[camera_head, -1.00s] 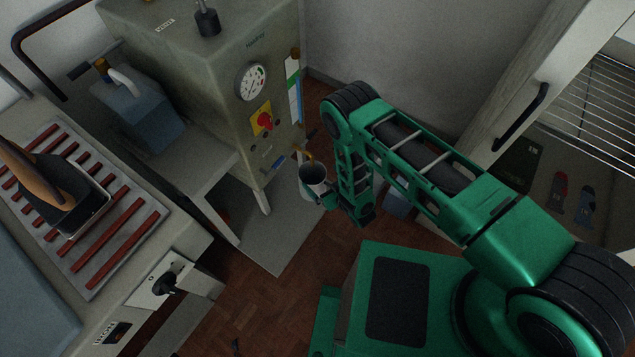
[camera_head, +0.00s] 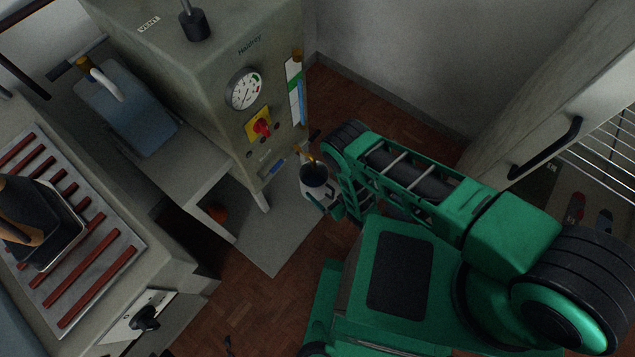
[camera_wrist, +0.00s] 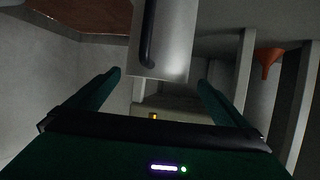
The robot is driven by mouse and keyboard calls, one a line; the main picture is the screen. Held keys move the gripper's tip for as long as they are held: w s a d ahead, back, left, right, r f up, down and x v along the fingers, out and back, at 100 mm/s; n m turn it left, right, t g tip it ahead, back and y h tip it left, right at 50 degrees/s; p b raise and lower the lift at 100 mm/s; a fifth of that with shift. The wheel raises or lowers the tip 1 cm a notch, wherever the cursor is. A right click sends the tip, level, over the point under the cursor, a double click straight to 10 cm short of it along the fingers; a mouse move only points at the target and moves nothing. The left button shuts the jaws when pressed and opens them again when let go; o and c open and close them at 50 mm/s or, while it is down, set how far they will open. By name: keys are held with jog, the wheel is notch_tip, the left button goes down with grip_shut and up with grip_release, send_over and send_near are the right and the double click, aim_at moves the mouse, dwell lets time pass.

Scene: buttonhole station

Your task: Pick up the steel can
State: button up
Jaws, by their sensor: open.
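The steel can (camera_head: 314,190) is a grey open-topped cylinder with a dark inside, beside the front of the boiler cabinet and just below a brass tap. In the wrist view the can (camera_wrist: 176,42) shows as a bright metal cylinder with a long black handle. My gripper (camera_wrist: 161,78) is open, with its two green fingers on either side of the can's lower end in that picture. I cannot tell whether they touch it. In the head view my gripper (camera_head: 335,203) is at the can's near right side, partly hidden. What supports the can is hidden.
The boiler cabinet (camera_head: 210,90) with gauge, red switch and brass tap (camera_head: 310,161) stands close to the can. An orange funnel (camera_wrist: 267,60) is right of it in the wrist view. An iron (camera_head: 35,220) rests on a red-barred rack at left. Some brown floor is clear.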

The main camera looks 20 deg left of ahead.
jog(key=x, duration=0.7)
jog(key=shift+w, duration=0.35)
jog(key=shift+a+r, duration=0.15)
jog(key=shift+a, duration=0.05)
jog(key=c, duration=1.7)
